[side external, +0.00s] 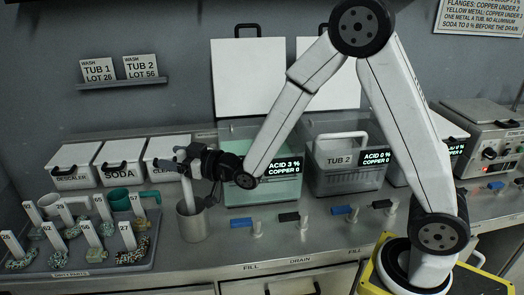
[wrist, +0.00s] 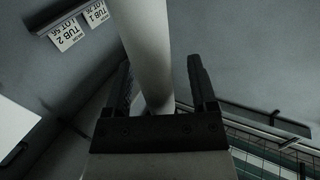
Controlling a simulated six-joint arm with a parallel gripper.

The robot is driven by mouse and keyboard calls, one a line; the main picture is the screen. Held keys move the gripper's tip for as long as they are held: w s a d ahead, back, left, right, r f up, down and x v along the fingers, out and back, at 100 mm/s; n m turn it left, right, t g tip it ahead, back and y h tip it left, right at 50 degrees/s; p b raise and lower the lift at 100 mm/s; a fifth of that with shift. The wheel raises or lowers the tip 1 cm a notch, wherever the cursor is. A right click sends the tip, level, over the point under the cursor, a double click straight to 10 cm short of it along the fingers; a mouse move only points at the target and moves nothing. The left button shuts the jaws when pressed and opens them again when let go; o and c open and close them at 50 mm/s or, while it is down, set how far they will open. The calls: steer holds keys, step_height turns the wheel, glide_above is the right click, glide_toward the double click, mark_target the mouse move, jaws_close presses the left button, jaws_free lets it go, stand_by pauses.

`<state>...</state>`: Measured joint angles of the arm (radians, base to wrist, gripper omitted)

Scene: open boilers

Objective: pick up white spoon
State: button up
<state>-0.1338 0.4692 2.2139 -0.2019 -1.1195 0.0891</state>
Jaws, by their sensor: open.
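The white spoon (side external: 188,193) stands upright in a grey metal cup (side external: 192,224) on the steel counter. Its lower end is hidden inside the cup. My gripper (side external: 181,161) is at the upper part of the spoon, above the cup, pointing left in the side view. In the wrist view, the long pale handle (wrist: 149,45) runs between the two dark fingers of my gripper (wrist: 160,70). The fingers are open, with a visible gap on the right side of the handle. The left finger is close to the handle; I cannot tell whether it touches.
A tray (side external: 150,262) of numbered parts lies left of the cup. White-lidded bins, including the SODA bin (side external: 124,172), stand behind. The open acid tub (side external: 258,190) and tub 2 (side external: 345,180) are to the right. Blue and black valve handles (side external: 241,222) line the counter front.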

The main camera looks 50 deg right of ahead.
stand_by(0.4)
jaws_close()
steer(key=shift+r, duration=0.25)
step_height(320, 180, up, 10)
steer(key=shift+f, duration=0.2)
stand_by(0.6)
stand_by(0.5)
